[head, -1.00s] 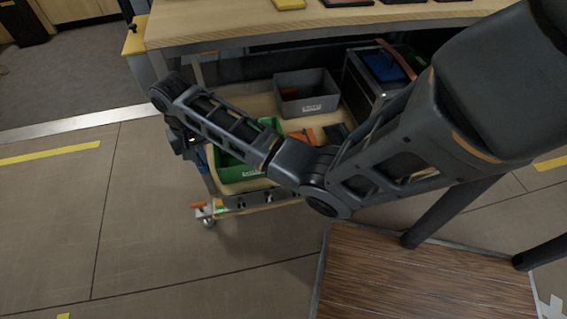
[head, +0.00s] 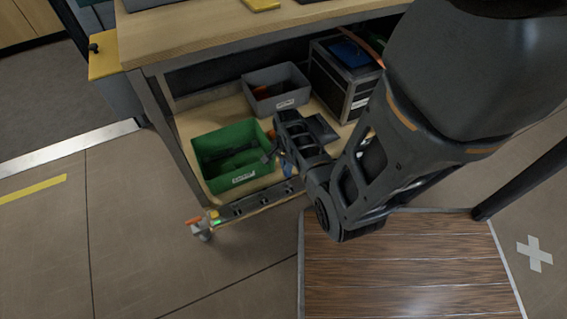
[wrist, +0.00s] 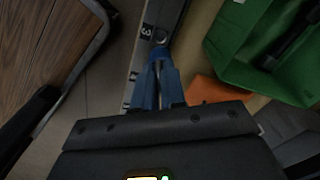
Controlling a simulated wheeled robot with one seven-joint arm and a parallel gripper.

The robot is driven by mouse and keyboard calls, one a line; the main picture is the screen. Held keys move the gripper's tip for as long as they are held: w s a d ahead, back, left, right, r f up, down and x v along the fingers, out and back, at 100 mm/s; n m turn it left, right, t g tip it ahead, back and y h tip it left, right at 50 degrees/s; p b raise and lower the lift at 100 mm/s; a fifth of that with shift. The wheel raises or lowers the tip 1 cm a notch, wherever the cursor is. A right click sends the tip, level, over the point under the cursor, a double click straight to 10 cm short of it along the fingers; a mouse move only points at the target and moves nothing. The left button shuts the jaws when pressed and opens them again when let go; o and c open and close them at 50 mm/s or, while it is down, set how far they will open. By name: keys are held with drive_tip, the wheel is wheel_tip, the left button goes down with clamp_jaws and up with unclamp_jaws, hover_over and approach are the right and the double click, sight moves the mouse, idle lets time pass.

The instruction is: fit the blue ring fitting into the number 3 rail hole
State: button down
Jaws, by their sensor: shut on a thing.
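The blue ring fitting (wrist: 159,55) is between the fingertips of my gripper (wrist: 160,72) in the wrist view. The gripper is shut on it. The fingers are also blue, so the edge between them and the fitting is hard to tell. The grey rail (head: 250,205) runs along the front edge of the cart's lower shelf, with several dark holes. In the wrist view the number 3 label (wrist: 147,31) is on the rail, with a dark hole (wrist: 160,37) beside it. The fitting is close to this hole. I cannot tell whether they touch.
A green crate (head: 198,160) holding dark items stands behind the rail on the lower shelf. A grey bin (head: 276,103) and a dark box unit (head: 343,80) stand farther back. An orange object (wrist: 208,89) lies beside my fingers. The tabletop (head: 200,38) overhangs the shelf.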

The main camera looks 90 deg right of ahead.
sight(286, 176)
drive_tip(key=shift+w+a+r+p, duration=0.1)
drive_tip(key=shift+w+p, duration=0.05)
drive_tip(key=shift+p, duration=0.15)
drive_tip(key=shift+f+b, duration=1.85)
drive_tip(key=shift+f, duration=0.65)
drive_tip(key=shift+f+b, duration=1)
drive_tip(key=shift+f, duration=0.45)
drive_tip(key=c, duration=1.1)
unclamp_jaws()
drive_tip(key=shift+r, duration=0.15)
wheel_tip(286, 176, up, 8)
drive_tip(key=p, duration=0.3)
drive_tip(key=shift+p, duration=0.4)
drive_tip(key=shift+f, duration=0.2)
